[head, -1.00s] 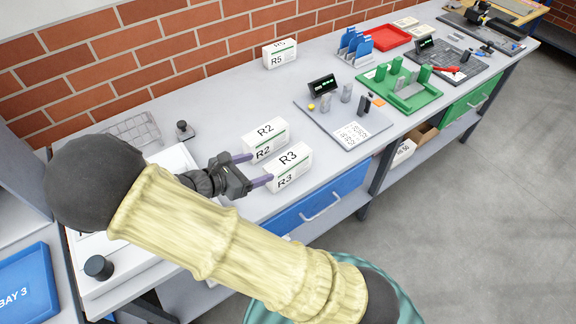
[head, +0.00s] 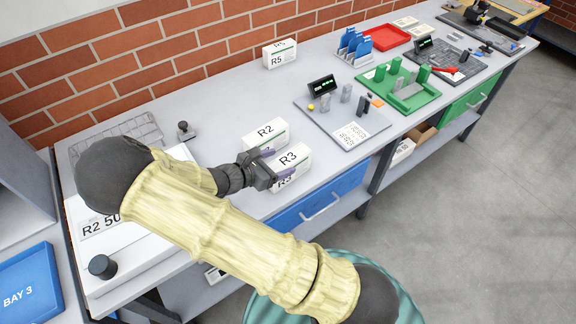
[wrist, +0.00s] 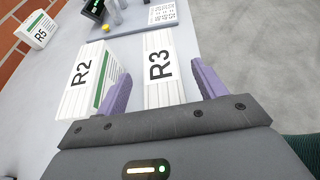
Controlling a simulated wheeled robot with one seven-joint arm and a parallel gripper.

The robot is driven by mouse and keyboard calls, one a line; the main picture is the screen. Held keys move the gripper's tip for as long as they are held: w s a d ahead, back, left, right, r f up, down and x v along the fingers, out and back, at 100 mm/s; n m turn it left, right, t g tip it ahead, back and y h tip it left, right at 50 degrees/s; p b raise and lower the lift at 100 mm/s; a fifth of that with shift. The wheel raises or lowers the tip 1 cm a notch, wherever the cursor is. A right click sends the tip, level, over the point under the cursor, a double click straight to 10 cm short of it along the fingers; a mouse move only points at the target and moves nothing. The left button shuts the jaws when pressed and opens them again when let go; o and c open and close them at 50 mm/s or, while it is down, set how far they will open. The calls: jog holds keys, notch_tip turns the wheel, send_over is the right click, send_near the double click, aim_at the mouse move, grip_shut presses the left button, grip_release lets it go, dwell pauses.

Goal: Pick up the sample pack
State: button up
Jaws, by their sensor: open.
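White packs labelled R2 (head: 265,132), R3 (head: 291,160) and R5 (head: 280,54) stand on the grey bench; I cannot tell which one the task calls the sample pack. My gripper (head: 270,166) is open at the near end of R3. In the wrist view, my gripper's purple fingers (wrist: 160,73) lie on either side of R3 (wrist: 160,68). The left finger is in the gap between R2 (wrist: 90,75) and R3, and the right finger is off R3's outer side. Finger contact with R3 cannot be told. R5 (wrist: 36,30) is at the wrist view's upper left.
A grey board (head: 312,117) with small blocks and a display lies beyond R3. A wire basket (head: 150,130) and a dark stamp-like object (head: 185,131) stand at the left back.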

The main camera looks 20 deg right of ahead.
jog(key=shift+x, duration=1.05)
grip_shut()
